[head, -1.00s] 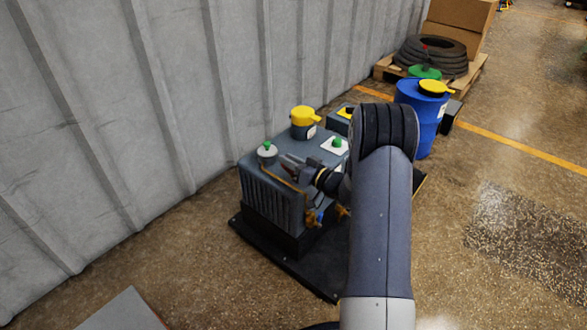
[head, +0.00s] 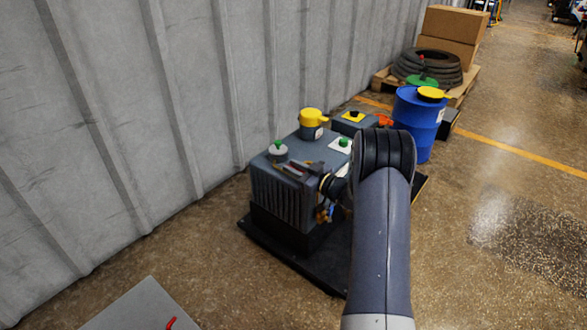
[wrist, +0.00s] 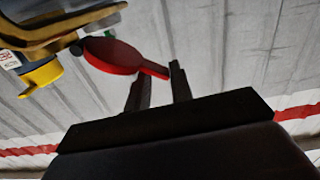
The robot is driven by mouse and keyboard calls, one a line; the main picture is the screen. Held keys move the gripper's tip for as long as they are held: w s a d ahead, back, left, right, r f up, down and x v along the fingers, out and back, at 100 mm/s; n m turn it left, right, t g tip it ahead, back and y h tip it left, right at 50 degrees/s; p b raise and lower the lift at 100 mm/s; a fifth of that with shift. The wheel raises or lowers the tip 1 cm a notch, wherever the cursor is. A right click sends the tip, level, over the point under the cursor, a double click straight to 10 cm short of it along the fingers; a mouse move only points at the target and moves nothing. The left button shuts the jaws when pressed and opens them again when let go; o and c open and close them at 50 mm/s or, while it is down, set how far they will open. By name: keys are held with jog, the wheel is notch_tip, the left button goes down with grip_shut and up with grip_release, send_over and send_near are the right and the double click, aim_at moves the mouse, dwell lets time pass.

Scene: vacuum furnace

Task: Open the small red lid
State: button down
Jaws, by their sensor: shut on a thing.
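The small red lid (wrist: 112,54) is a flat red disc with a short tab in the wrist view. Its tab reaches between the two dark fingers of my gripper (wrist: 157,77), which is shut on it. The disc itself extends up and left beyond the fingertips. In the head view my gripper (head: 296,170) is at the near upper edge of the grey finned pump unit (head: 285,200). The lid is too small there to make out clearly, and my arm hides part of the unit's right side.
The unit carries a yellow-capped canister (head: 313,117) and green knobs (head: 278,146). A blue drum (head: 417,124) with a yellow lid stands behind right. A ribbed grey wall (head: 130,110) runs along the left. A grey panel (head: 135,308) is at the lower left. Floor to the right is clear.

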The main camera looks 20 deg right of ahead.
jog(key=shift+d+f, duration=0.2)
jog(key=shift+f, duration=0.2)
jog(key=c, duration=1.5)
grip_release()
jog(key=shift+w+f, duration=0.1)
jog(key=shift+c, duration=0.2)
jog(key=shift+r, duration=0.2)
jog(key=shift+d, duration=0.1)
jog(key=p+v, duration=0.3)
jog(key=v, duration=0.7)
jog(key=shift+s+d, duration=0.2)
jog(key=shift+s, duration=0.15)
